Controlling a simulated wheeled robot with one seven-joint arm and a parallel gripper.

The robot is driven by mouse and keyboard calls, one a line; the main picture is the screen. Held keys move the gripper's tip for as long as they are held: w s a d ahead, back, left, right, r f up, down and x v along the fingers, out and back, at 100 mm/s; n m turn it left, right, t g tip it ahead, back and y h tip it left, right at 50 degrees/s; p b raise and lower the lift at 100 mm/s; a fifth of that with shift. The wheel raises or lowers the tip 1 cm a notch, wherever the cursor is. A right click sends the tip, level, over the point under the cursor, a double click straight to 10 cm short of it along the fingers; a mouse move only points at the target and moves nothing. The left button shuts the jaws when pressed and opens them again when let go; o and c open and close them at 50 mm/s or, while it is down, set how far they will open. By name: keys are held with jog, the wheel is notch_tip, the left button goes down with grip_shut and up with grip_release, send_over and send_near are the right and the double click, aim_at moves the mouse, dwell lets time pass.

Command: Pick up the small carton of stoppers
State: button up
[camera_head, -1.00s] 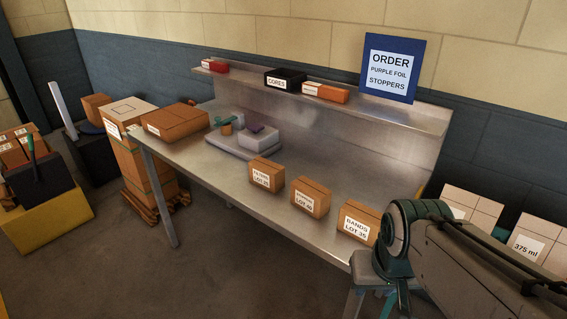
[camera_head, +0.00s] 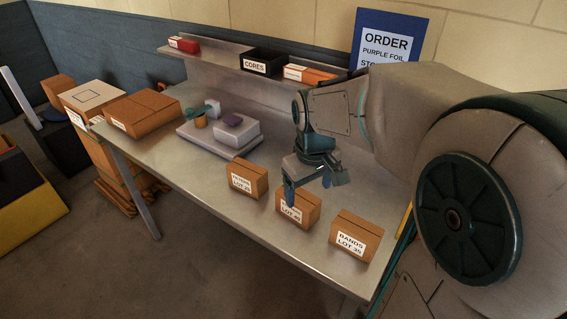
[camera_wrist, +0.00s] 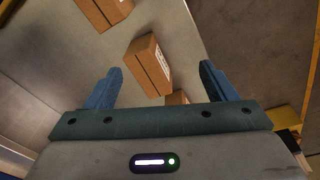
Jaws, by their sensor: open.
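Three small brown cartons stand in a row along the bench's front edge. The left carton (camera_head: 247,179) and middle carton (camera_head: 298,207) have labels too small to read fully; the right carton (camera_head: 356,237) reads BANDS LOT 35. I cannot tell for sure which holds stoppers. My gripper (camera_head: 308,186) is open and empty, pointing down above the middle carton, with one finger covering part of its label. In the wrist view, one carton (camera_wrist: 148,65) shows between the spread fingers, apart from them. Another lies at the top (camera_wrist: 103,12), and a third is mostly hidden by the gripper (camera_wrist: 177,98).
A white stepped block (camera_head: 222,136) with small items stands behind the left carton. A larger carton (camera_head: 142,112) is at the bench's left end. The back shelf (camera_head: 213,54) holds a red box, a black CORES bin and an orange box. Bare metal surrounds the cartons.

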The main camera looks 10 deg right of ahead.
aim_at(298, 195)
jog(key=w+f+n+g+p, duration=0.1)
jog(key=w+f+n+p, duration=0.2)
jog(key=w, duration=0.7)
jog(key=shift+n, duration=0.4)
jog(key=f, duration=0.7)
jog(key=shift+w+f+p, duration=0.2)
jog(key=shift+p, duration=0.1)
jog(key=f, duration=0.1)
jog(key=f+p, duration=0.1)
jog(key=f, duration=0.2)
jog(key=shift+s+d, duration=0.1)
jog(key=shift+s, duration=0.2)
jog(key=shift+f+p, duration=0.3)
jog(key=shift+f, duration=0.35)
jog(key=c, duration=1)
jog(key=shift+c, duration=1)
